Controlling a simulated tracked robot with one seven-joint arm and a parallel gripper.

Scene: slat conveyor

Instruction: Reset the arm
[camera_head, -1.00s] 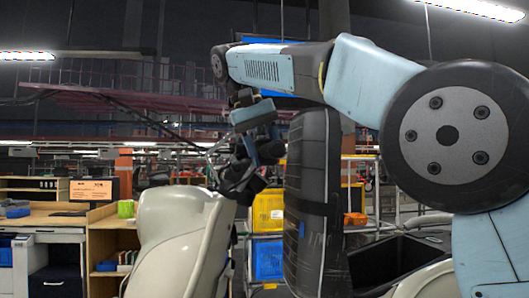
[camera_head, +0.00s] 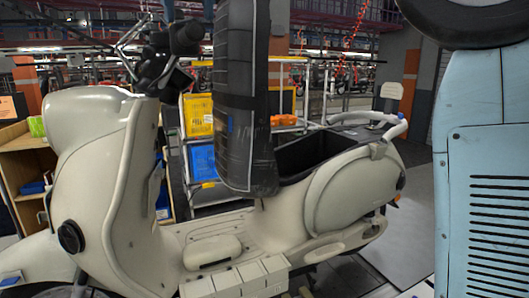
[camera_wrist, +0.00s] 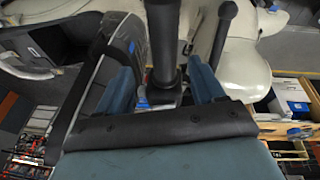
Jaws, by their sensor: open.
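My gripper (camera_wrist: 165,72) shows in the wrist view as two blue fingers standing apart, joined by a black bar. A black post (camera_wrist: 162,40) shows between them; I cannot tell whether it touches either finger. In the body camera view, a large light-blue link of my arm (camera_head: 488,180) fills the right edge.
A cream scooter (camera_head: 100,190) stands in front, with black handlebar parts (camera_head: 165,60). Its dark seat (camera_head: 240,110) stands upright over an open black storage bin (camera_head: 312,155). Yellow (camera_head: 198,116) and blue (camera_head: 202,162) crates sit on a rack behind. Floor at right is clear.

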